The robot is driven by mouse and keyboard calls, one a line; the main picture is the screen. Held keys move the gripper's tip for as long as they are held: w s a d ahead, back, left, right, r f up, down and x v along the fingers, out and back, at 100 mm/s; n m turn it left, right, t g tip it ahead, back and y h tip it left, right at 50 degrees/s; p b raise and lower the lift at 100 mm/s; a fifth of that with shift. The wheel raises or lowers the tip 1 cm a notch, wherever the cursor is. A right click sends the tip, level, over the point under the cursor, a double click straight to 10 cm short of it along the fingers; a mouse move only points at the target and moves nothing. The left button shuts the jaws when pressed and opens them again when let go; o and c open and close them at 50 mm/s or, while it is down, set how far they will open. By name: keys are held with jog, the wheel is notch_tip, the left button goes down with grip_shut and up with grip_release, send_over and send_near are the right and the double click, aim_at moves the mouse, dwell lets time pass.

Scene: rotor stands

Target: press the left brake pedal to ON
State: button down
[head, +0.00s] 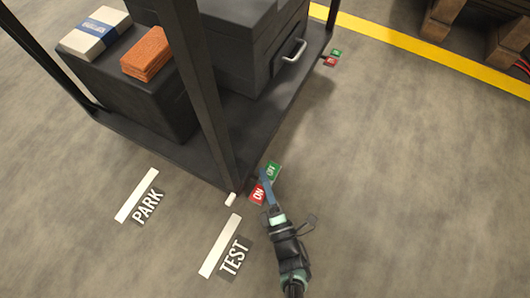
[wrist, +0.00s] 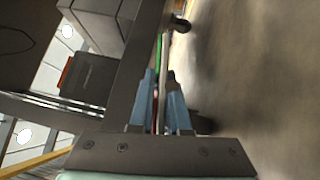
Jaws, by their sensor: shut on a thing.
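The left brake pedal shows at the near lower corner of the dark cart, with a red ON end (head: 258,194) and a green OFF end (head: 274,170). My gripper (head: 264,174) reaches it from below in the head view, its blue fingers lying across the pedal between the two labels. In the wrist view the blue fingers (wrist: 161,78) stand close on either side of a thin edge with green and red on it, the pedal (wrist: 158,52). They are shut on it. The fingers hide part of the pedal, and its tilt is hard to tell.
The cart (head: 180,150) carries dark boxes, an orange stack (head: 146,54) and a white-and-blue pack (head: 95,33). Another red and green pedal (head: 332,58) is at its far corner. PARK (head: 147,206) and TEST (head: 233,257) are marked on the floor.

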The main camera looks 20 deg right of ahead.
jog(key=shift+a+n+t, duration=0.15)
jog(key=shift+n+t, duration=0.35)
jog(key=shift+n, duration=0.1)
jog(key=c, duration=0.9)
grip_release()
jog(key=shift+r, duration=0.1)
